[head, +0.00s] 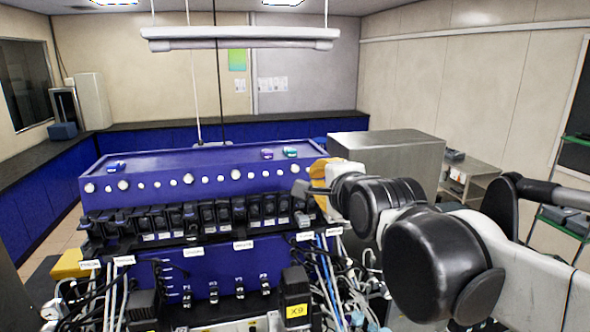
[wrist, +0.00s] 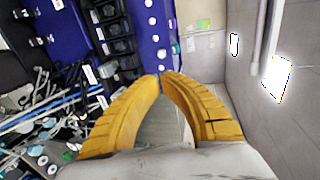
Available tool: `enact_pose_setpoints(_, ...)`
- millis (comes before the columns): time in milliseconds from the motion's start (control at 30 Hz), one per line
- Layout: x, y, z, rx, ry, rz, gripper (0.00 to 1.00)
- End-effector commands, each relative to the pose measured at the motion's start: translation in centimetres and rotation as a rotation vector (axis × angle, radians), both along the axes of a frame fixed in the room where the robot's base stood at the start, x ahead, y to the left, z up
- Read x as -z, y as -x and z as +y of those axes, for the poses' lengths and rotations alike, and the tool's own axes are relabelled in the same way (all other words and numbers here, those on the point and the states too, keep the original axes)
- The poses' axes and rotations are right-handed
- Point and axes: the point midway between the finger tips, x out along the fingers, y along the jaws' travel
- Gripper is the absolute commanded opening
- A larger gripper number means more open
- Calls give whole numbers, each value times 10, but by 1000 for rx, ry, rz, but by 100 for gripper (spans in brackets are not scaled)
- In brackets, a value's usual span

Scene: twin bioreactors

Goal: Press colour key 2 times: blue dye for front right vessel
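The blue bioreactor housing (head: 215,158) stands ahead of me, with a row of white round knobs (head: 188,178) along its front face. Small coloured pieces (head: 267,153) sit on its top near the right end, and one more (head: 117,166) near the left end; I cannot tell which is a blue dye key. My gripper (head: 308,188) is at the housing's right end. In the wrist view its yellow fingers (wrist: 162,76) curve together and their tips meet with nothing visible between them. The fingertips appear close to the housing's knob face; contact cannot be told. The front right vessel cannot be made out.
A row of black modules (head: 190,217) runs below the knobs. Cables and tubes (head: 330,275) hang at the lower right. A steel cabinet (head: 390,155) stands behind my arm. A lamp bar (head: 240,38) hangs above, with open air between it and the housing.

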Motion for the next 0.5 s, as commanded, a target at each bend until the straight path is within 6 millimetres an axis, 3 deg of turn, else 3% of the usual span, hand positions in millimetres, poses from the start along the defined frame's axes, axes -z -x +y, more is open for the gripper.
enact_pose_setpoints(267,1,-6,1,0,1,1,0)
enact_pose_setpoints(500,9,-41,8,-1,2,1,0)
